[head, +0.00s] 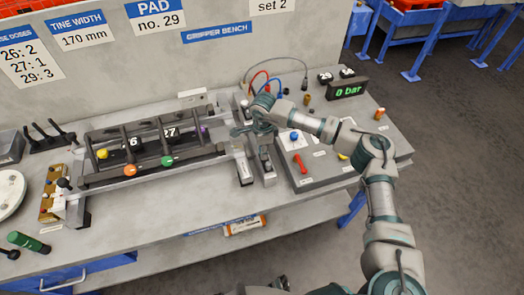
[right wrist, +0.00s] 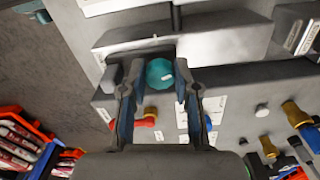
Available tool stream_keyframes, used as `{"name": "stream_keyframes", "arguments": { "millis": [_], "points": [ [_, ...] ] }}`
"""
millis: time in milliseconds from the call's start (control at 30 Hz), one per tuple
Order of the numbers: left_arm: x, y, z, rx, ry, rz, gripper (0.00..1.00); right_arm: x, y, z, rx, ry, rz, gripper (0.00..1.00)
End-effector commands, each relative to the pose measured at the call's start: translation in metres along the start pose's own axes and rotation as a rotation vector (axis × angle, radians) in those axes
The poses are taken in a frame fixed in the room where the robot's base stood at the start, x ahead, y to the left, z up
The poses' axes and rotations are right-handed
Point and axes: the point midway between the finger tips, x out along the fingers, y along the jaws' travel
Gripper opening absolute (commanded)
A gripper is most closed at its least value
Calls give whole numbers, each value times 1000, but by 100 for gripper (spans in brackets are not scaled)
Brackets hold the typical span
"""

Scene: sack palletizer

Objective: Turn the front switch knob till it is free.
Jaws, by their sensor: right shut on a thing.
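In the head view my right gripper (head: 252,130) reaches over the right end of the gripper bench, beside the grey block (head: 266,163). In the right wrist view a round teal knob (right wrist: 160,73) with a small white mark sits between the two fingers of my right gripper (right wrist: 158,84), which is shut on it. The knob is on a grey housing. The head view does not show the knob clearly, since the hand covers that spot. I cannot tell from the frames how far it is turned.
Hoses arch behind the hand. Left is a rack (head: 150,150) with coloured knobs and upright rods. The front bench strip is mostly clear.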

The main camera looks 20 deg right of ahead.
Motion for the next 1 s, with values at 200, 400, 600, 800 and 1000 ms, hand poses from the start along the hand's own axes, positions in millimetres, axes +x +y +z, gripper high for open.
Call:
{"name": "stream_keyframes", "arguments": {
  "millis": [200, 400, 600, 800, 1000],
  "points": [
    [-3, 0, -12, -2, 6, 0, 40, -1, -2, -3, -77, 2, -3, 0],
    [-4, 0, -16, -2, 7, 0, 40, -2, -2, -3, -108, 2, -4, 0],
    [-4, 0, -18, -2, 5, 0, 40, -2, -2, -3, -113, 1, -5, 0],
    [-4, 0, -18, -2, 4, 1, 40, -3, -2, -3, -112, 2, -6, 0],
    [-4, 0, -18, -2, 4, 1, 40, -2, -2, -2, -113, 1, -5, 56]
  ]
}}
